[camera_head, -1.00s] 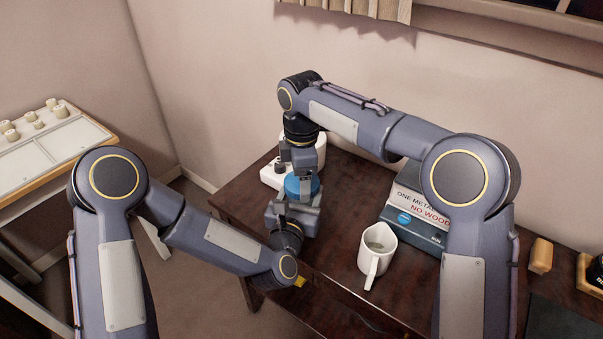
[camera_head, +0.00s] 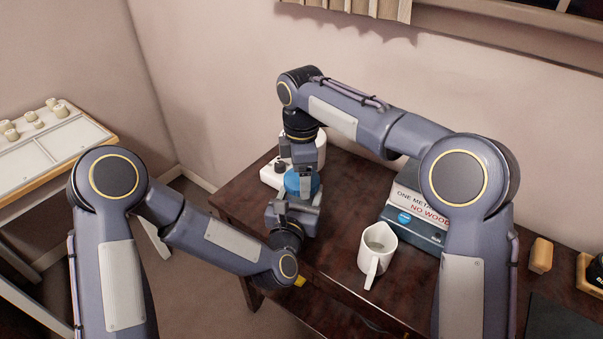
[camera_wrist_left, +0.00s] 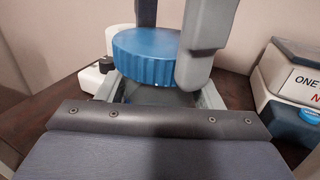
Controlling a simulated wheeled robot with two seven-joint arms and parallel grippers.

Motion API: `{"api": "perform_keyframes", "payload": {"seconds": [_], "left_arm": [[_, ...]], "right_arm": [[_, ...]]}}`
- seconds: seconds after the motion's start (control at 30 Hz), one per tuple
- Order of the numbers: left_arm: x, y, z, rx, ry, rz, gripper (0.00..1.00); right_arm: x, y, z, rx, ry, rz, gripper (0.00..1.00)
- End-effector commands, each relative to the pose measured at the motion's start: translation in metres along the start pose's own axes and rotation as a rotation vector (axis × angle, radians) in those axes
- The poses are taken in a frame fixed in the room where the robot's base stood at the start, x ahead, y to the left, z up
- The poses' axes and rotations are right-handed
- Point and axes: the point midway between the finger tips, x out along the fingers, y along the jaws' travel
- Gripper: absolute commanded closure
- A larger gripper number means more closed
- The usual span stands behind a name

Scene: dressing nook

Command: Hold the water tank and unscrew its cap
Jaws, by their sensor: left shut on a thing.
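The blue ribbed cap (camera_wrist_left: 143,57) sits level on top of the water tank in the left wrist view. It also shows between my grippers in the head view (camera_head: 293,184). The tank's body is mostly hidden below the cap by my left gripper. My left gripper (camera_head: 291,208) is shut on the tank from the front, below the cap, at the table's left side. My right gripper (camera_head: 304,176) points down from above at the cap. One grey finger (camera_wrist_left: 205,42) is at the cap's right side and another rises behind it. I cannot tell whether they press on the cap.
A white appliance (camera_head: 272,175) with a dark knob stands just behind the tank. A pale side table (camera_head: 60,145) is at far left.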

Motion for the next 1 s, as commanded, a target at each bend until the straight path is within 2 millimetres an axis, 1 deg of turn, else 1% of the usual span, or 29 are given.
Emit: {"api": "perform_keyframes", "payload": {"seconds": [0.17, 0.53, 0.8, 0.9, 1.0], "left_arm": [[-0.001, -0.002, 0.000, 0.000, 0.002, -0.005, 1.00], [0.000, 0.000, 0.000, 0.000, 0.001, 0.000, 1.00], [0.000, 0.000, 0.000, 0.000, 0.001, 0.001, 1.00], [0.000, 0.001, 0.000, 0.000, 0.001, 0.001, 1.00], [0.000, 0.001, 0.000, 0.000, 0.001, 0.001, 1.00]], "right_arm": [[-0.008, 0.001, -0.001, 0.000, 0.004, 0.007, 0.53], [-0.011, 0.000, 0.000, 0.000, 0.002, 0.004, 0.53], [-0.042, 0.001, -0.001, 0.000, 0.003, 0.005, 0.53], [-0.047, 0.000, 0.000, 0.000, 0.002, 0.003, 0.53], [-0.048, 0.000, 0.000, 0.000, 0.002, 0.002, 0.53]]}}
